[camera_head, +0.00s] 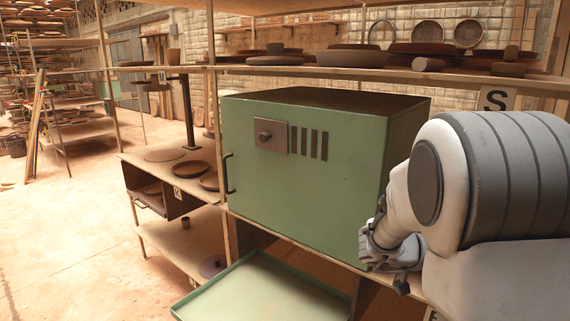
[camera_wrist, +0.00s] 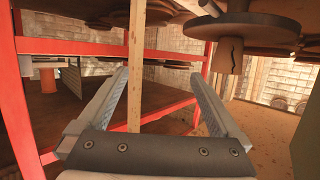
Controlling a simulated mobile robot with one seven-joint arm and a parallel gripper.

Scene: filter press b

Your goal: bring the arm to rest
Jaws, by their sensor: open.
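My gripper (camera_wrist: 157,73) is open in the wrist view, its two grey fingers spread wide with nothing between their tips. A wooden post (camera_wrist: 136,52) shows beyond the fingers; the gap to it is hard to judge. In the head view my arm reaches in from the right edge. Its wrist end is in front of the right side of the green cabinet (camera_head: 305,165), and the fingers do not show clearly there. I cannot tell whether the arm touches the cabinet.
A red shelf frame (camera_wrist: 80,46) stands left in the wrist view. Round dark discs (camera_wrist: 246,28) hang over the right side. In the head view a green tray (camera_head: 262,290) juts out below the cabinet. A shelf with pots (camera_head: 353,58) runs above. Open floor (camera_head: 75,230) lies left.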

